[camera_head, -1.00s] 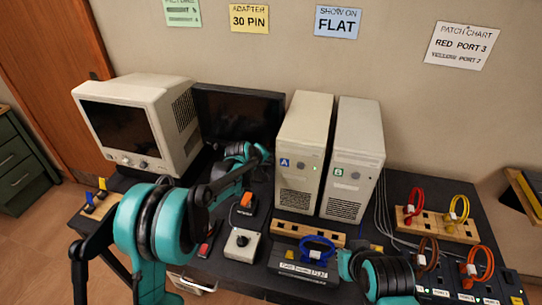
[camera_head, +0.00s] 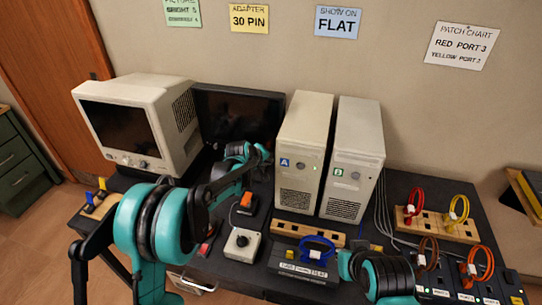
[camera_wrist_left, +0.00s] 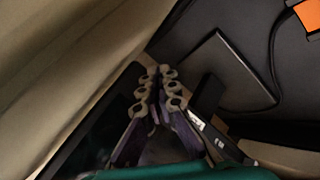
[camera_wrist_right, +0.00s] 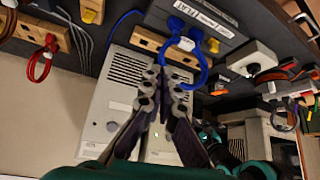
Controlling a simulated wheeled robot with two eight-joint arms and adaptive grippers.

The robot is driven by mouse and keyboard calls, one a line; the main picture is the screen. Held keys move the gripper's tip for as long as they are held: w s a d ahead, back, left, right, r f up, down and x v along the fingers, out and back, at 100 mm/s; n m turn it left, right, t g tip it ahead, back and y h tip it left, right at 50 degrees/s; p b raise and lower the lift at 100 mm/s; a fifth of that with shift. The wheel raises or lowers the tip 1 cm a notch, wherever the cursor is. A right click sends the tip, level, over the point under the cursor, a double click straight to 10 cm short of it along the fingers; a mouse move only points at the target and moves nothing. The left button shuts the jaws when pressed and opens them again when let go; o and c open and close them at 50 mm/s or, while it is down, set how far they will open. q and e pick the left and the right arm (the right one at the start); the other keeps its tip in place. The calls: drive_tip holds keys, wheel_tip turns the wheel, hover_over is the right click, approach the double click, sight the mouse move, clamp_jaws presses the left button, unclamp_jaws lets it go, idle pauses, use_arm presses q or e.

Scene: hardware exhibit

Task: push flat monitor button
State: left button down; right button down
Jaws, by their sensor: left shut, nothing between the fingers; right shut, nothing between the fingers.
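The flat monitor (camera_head: 238,115) is a dark, thin screen at the back, between the cream CRT monitor (camera_head: 135,120) and the computer tower marked A (camera_head: 303,150). Its button is too small or hidden to make out. My left gripper (camera_head: 240,152) is in front of the monitor's lower edge; its fingertips are hard to see there. In the left wrist view its fingers (camera_wrist_left: 156,92) are shut and empty, near a dark panel and a dark stand plate (camera_wrist_left: 225,75). My right gripper (camera_wrist_right: 165,88) is shut and empty, with a blue cable loop (camera_wrist_right: 190,65) close by in the right wrist view.
A yellow sign reads ADAPTER 30 PIN and a blue sign (camera_head: 338,22) reads SHOW ON FLAT. A second tower marked B (camera_head: 352,160) stands right of A. A grey box with a black knob (camera_head: 242,243) and wooden cable racks (camera_head: 438,222) crowd the front and right.

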use_arm(q)
drive_tip(key=shift+w, duration=0.1)
drive_tip(key=shift+w+d, duration=0.1)
drive_tip(key=shift+w, duration=0.2)
drive_tip(key=shift+w+d, duration=0.15)
drive_tip(key=shift+w, duration=0.25)
idle(0.9)
drive_tip(key=shift+s, duration=0.1)
drive_tip(key=shift+s+a, duration=0.25)
drive_tip(key=shift+s, duration=0.45)
drive_tip(key=shift+s+a, duration=0.2)
drive_tip(key=shift+s, duration=0.6)
drive_tip(key=shift+s+a, duration=0.25)
drive_tip(key=shift+s, duration=0.6)
drive_tip(key=shift+s+a, duration=0.2)
drive_tip(key=shift+s, duration=0.6)
